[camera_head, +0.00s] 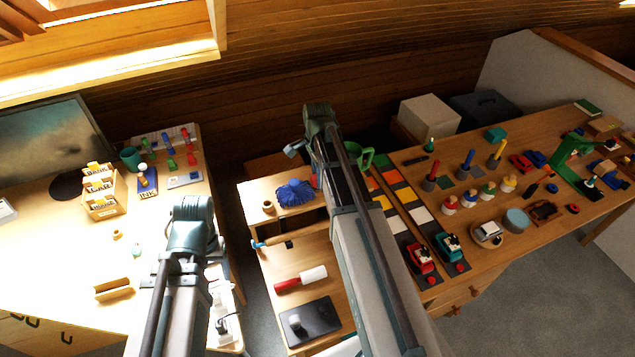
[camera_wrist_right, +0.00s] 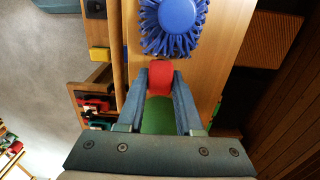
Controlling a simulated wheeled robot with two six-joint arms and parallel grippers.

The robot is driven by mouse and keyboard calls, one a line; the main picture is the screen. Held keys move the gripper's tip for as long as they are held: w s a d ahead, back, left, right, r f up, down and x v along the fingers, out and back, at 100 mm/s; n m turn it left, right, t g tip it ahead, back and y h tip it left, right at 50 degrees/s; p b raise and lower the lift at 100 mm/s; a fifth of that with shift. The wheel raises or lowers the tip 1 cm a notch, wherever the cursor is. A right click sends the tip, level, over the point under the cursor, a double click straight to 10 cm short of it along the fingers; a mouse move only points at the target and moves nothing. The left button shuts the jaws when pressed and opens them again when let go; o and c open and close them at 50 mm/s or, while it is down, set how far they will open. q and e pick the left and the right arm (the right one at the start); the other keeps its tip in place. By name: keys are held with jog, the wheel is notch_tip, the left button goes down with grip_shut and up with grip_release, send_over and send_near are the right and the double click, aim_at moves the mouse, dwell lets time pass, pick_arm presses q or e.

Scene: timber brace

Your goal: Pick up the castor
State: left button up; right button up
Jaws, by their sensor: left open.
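I cannot make out for certain which small thing is the castor. My left gripper (camera_head: 192,212) is open over the right part of the left desk, seen from behind. My right gripper (camera_wrist_right: 160,82) has its two fingers apart, with a red piece (camera_wrist_right: 160,74) and a green piece (camera_wrist_right: 158,115) showing between them. The red piece also shows beside my right arm in the head view (camera_head: 313,180). I see no clear contact between the fingers and these pieces. My right arm hides part of the middle bench.
A blue brush head (camera_head: 291,193) lies on the middle bench, with a red-handled roller (camera_head: 300,279) and a dark plate (camera_head: 310,322) in front. The left desk (camera_head: 50,270) holds a box of cards (camera_head: 100,195). The right bench (camera_head: 480,265) is crowded with coloured pieces.

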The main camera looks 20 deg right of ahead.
grip_shut()
jog(key=shift+r, duration=0.2)
notch_tip(320, 180, up, 3)
jog(key=p, duration=0.3)
jog(key=shift+s+r+p, duration=0.15)
jog(key=shift+r+p, duration=0.2)
jog(key=shift+p, duration=0.25)
jog(key=s+a, duration=0.7)
jog(key=s, duration=0.7)
jog(key=w+a+r+p, duration=0.2)
jog(key=w+a, duration=0.2)
jog(key=w, duration=0.3)
jog(key=w+a+r+p, duration=0.3)
jog(key=w+a, duration=0.2)
jog(key=w, duration=0.2)
jog(key=shift+w+a+r, duration=0.15)
jog(key=shift+r, duration=0.05)
